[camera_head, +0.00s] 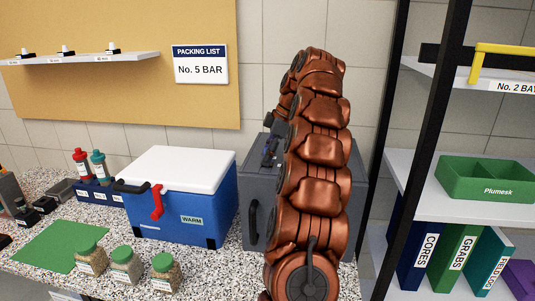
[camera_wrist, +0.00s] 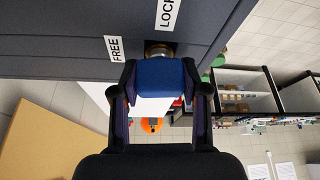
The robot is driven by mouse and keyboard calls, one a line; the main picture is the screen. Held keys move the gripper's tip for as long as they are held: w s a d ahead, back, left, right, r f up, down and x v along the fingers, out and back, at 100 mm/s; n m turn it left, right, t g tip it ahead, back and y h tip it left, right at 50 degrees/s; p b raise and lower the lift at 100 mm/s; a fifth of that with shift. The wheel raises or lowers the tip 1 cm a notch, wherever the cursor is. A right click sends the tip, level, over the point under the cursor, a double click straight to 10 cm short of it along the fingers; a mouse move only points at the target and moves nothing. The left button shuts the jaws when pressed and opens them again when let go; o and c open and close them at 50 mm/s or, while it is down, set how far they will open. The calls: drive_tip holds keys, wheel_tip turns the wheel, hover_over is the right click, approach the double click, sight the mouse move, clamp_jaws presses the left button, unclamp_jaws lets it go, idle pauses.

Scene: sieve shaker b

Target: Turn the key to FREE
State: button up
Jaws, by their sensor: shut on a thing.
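The grey cabinet (camera_head: 256,192) stands on the counter, largely behind my copper arm; its dark face also fills the top of the wrist view (camera_wrist: 50,45). A blue key head (camera_wrist: 160,76) sits at a brass lock (camera_wrist: 158,50) on that face. My gripper (camera_wrist: 160,88) is shut on the key head, one finger on each side. A white FREE label (camera_wrist: 115,48) is left of the lock, and a LOCK label (camera_wrist: 168,14), partly cut off, is above it. The key's shaft and any pointer are hidden, so its exact angle cannot be told.
A blue cooler (camera_head: 180,215) with white lid and red latch stands left of the cabinet. Several green-lidded jars (camera_head: 125,264) stand in front of it. A black-framed shelf (camera_head: 440,200) is close on the right, with a green tray (camera_head: 487,180) and binders.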

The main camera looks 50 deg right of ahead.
drive_tip(key=shift+n+p, duration=0.7)
drive_tip(key=shift+p, duration=0.3)
drive_tip(key=o, duration=1.2)
drive_tip(key=shift+y, duration=0.3)
drive_tip(key=shift+f+b, duration=0.1)
drive_tip(key=shift+b, duration=0.3)
